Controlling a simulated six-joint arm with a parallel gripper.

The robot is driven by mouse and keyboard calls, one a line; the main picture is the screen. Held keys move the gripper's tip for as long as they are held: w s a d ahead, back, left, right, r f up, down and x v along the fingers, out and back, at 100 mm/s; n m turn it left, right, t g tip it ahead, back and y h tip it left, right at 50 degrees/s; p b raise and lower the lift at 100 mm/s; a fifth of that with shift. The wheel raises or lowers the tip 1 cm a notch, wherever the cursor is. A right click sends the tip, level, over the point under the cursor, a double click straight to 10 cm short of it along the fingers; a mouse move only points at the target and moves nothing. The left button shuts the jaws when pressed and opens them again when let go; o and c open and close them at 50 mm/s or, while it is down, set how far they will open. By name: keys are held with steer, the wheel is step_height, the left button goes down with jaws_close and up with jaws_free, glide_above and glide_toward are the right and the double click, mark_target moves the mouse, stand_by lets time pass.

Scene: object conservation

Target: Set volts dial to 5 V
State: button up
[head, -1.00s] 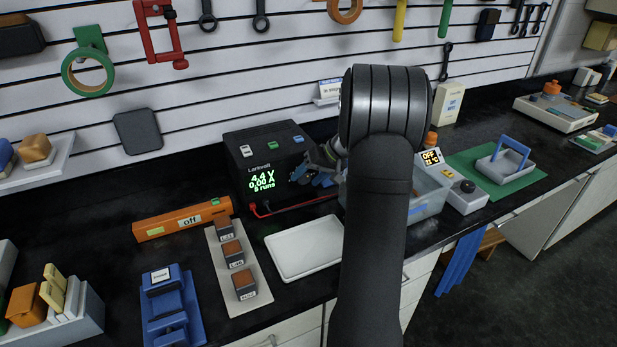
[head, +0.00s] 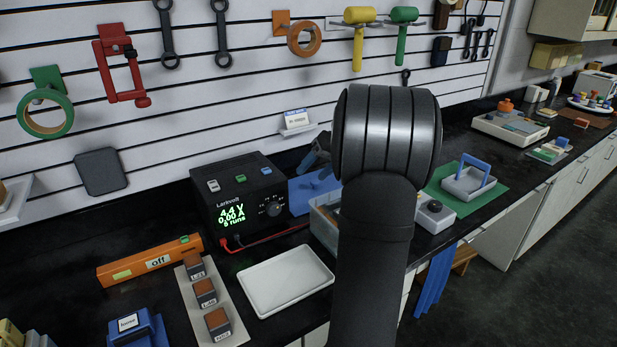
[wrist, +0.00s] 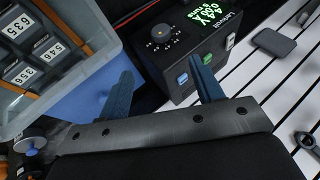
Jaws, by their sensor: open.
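The black power supply (head: 243,190) stands on the bench against the slatted wall. Its green display (head: 231,217) appears to read 4.4 on the top line and 0.00 below it. The volts dial (head: 274,209) is a dark round knob on the front, right of the display; its scale is too small to read. In the wrist view the dial (wrist: 160,32) lies beyond my fingertips, clear of them. My gripper (wrist: 162,68) is open and empty, its two blue fingers apart. In the head view my gripper (head: 318,158) is right of the supply, partly hidden by my arm.
A red lead runs from the supply's front. A white tray (head: 285,280) lies in front of it. An orange bar marked off (head: 150,262) lies left.

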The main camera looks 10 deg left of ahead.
stand_by(0.3)
steer(key=s+a+f+m+t+y, duration=0.2)
steer(key=s+a+f+m+y, duration=0.3)
steer(key=s+f+m+y, duration=0.55)
steer(key=m+t+h, duration=0.5)
steer(key=m+t, duration=0.7)
steer(key=m, duration=0.7)
glide_toward(275, 211)
steer(key=shift+n, duration=0.25)
steer(key=x, duration=0.8)
steer(key=shift+w+a+r, duration=0.15)
steer(key=shift+a, duration=0.1)
